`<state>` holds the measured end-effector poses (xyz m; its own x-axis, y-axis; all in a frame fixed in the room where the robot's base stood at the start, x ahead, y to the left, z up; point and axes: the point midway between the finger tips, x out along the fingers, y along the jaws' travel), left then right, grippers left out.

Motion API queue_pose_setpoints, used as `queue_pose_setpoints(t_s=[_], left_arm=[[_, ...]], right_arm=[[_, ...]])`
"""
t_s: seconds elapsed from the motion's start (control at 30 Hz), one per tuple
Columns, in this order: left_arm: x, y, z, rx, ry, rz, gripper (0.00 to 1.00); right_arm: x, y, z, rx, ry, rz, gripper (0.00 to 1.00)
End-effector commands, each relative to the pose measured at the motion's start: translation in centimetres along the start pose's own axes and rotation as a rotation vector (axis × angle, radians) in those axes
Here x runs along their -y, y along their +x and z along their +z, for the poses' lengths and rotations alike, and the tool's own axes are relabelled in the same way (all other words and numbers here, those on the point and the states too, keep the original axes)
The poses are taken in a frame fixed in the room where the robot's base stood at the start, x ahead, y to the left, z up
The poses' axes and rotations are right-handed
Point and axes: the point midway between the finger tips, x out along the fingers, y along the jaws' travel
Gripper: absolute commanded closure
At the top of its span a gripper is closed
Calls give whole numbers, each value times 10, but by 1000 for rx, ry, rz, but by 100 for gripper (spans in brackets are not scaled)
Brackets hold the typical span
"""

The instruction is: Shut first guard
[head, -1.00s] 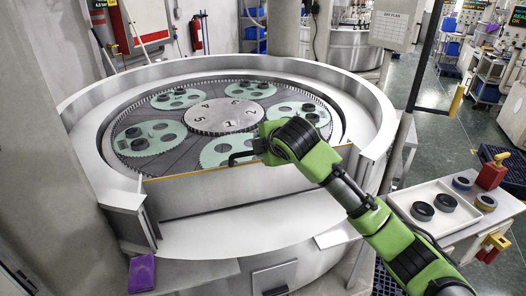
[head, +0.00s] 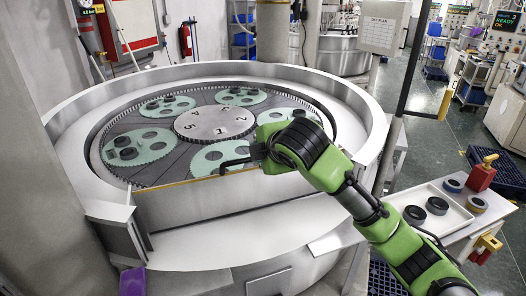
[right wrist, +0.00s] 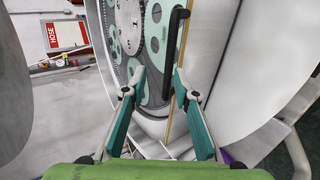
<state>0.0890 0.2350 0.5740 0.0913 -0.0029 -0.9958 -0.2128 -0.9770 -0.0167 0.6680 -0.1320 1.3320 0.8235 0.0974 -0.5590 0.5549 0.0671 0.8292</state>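The first guard (head: 225,196) is a curved pale metal panel with a yellow top edge at the front of the round lapping machine. In the head view its top edge sits lower than the rim at both sides. Its black bar handle (head: 235,163) is at the top edge. My right gripper (head: 254,154) is beside the handle's right end. In the right wrist view my right gripper (right wrist: 159,74) is open, and the handle (right wrist: 173,55) runs down near its right fingertip, with the guard panel (right wrist: 215,60) to the right. I cannot tell whether they touch. My left gripper is not in view.
Inside the machine lie green toothed carriers (head: 140,147) around a numbered centre plate (head: 214,124). A concrete pillar (head: 50,200) is at left. A purple pad (head: 132,281) lies front left.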

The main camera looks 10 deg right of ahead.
Motion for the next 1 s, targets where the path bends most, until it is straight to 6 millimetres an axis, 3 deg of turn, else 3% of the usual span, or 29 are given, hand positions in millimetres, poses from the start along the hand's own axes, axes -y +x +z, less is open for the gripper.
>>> queue_pose_setpoints(t_s=[0.1,0.3,0.73,0.87,1.0], left_arm=[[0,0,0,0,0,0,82],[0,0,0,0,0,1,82],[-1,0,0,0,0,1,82],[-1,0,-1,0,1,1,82],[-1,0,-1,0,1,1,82]], right_arm=[[0,-23,1,1,-2,2,72],[0,-45,0,0,1,-1,72],[6,-47,-1,-3,8,-10,72],[37,-37,-7,-23,81,-49,72],[104,-23,-17,-46,264,-131,72]])
